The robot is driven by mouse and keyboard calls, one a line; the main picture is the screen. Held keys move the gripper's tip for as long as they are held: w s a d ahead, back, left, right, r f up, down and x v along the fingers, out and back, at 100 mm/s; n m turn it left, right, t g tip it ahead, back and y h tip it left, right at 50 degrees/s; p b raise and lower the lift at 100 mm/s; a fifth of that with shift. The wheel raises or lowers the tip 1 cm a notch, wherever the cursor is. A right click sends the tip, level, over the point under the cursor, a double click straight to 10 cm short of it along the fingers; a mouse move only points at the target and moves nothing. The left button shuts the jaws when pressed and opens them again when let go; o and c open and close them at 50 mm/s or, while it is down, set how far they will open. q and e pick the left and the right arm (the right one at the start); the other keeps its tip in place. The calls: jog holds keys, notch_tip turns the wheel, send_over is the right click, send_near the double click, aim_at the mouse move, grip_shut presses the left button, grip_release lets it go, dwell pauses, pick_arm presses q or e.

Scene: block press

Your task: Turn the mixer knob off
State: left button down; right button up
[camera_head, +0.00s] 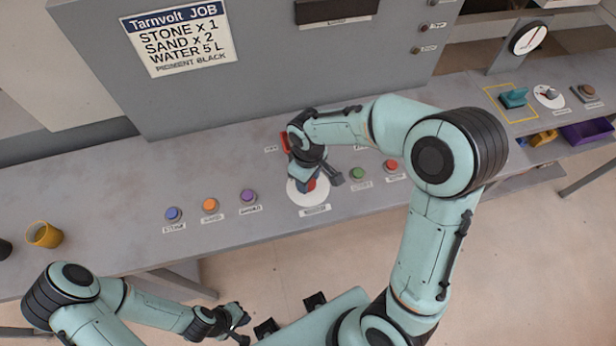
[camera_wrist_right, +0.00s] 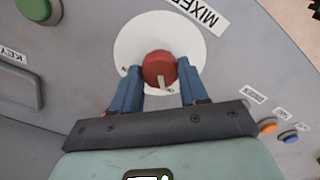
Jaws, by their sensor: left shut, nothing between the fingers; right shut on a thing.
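The mixer knob (camera_wrist_right: 158,68) is red with a pale pointer mark and sits on a round white dial plate (camera_wrist_right: 127,42) under a MIXER label. In the right wrist view its pointer aims down, toward a small mark on the plate that is too small to read surely. My right gripper (camera_wrist_right: 160,82) has its blue fingers on either side of the knob, shut on it. In the head view the right gripper (camera_head: 307,184) comes down over the white plate (camera_head: 297,199) and mostly hides the knob. My left gripper (camera_head: 242,325) is shut and empty, away from the panel.
Blue (camera_head: 173,214), orange (camera_head: 210,205) and purple (camera_head: 248,196) buttons lie left of the dial. Green (camera_head: 357,173) and red (camera_head: 392,166) buttons lie right of it. A yellow cup (camera_head: 44,235) stands at the far left. A teal-handled device (camera_head: 513,98) stands far right.

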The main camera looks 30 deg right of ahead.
jog(key=shift+n, duration=0.6)
jog(key=o, duration=1.1)
jog(key=shift+c, duration=0.2)
pick_arm(q)
jog(key=shift+w+r+p, duration=0.65)
jog(key=shift+r+p, duration=0.05)
jog(key=shift+r, duration=0.15)
pick_arm(e)
notch_tip(320, 180, up, 14)
jog(key=shift+f, duration=0.25)
jog(key=shift+f, duration=0.1)
